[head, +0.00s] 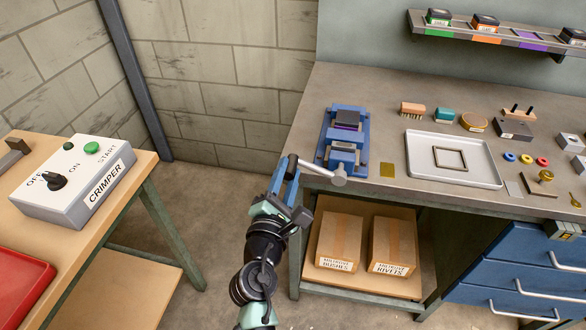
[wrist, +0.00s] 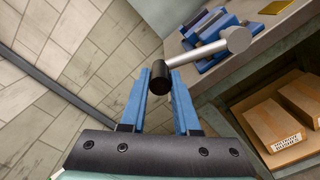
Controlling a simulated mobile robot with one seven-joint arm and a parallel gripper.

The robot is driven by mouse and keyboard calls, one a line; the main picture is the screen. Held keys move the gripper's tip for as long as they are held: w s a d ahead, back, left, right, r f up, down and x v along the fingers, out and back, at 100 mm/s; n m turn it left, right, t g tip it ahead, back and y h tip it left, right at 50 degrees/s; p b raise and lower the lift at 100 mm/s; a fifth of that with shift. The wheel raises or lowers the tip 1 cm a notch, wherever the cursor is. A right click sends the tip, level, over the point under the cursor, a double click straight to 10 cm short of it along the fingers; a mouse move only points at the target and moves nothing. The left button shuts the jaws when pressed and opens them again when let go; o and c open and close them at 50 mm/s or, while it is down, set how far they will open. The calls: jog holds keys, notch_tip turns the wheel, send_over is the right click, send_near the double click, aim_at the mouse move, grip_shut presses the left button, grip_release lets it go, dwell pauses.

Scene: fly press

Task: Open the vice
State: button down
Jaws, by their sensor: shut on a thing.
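The blue vice (head: 335,154) is mounted at the left front of the workbench. A dark block with a purple band (head: 347,119) sits at its jaws; I cannot tell how tightly. Its grey handle bar (head: 314,168) lies across the front, running from a round hub on the right to an end on the left. My gripper (head: 290,163) is at that left end. In the wrist view, the handle's black end knob (wrist: 161,76) is between the blue fingertips (wrist: 160,79), which are shut on it. The vice body is partly visible behind the bar (wrist: 210,22).
The workbench (head: 385,95) carries a grey tray (head: 416,174) and several small parts to the right. A gold plate (head: 387,170) lies near the vice. Boxes (head: 341,240) sit on the shelf below. A crimper box (head: 72,180) stands on the left table. A wall is behind.

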jog(key=shift+a+f+n, duration=0.35)
jog(key=shift+f+n, duration=0.35)
jog(key=shift+f, duration=0.05)
jog(key=c, duration=0.7)
grip_release()
jog(key=shift+o, duration=0.2)
jog(key=shift+d, duration=0.15)
jog(key=v, duration=1.3)
jog(key=shift+b, duration=0.45)
jog(key=shift+r, duration=0.1)
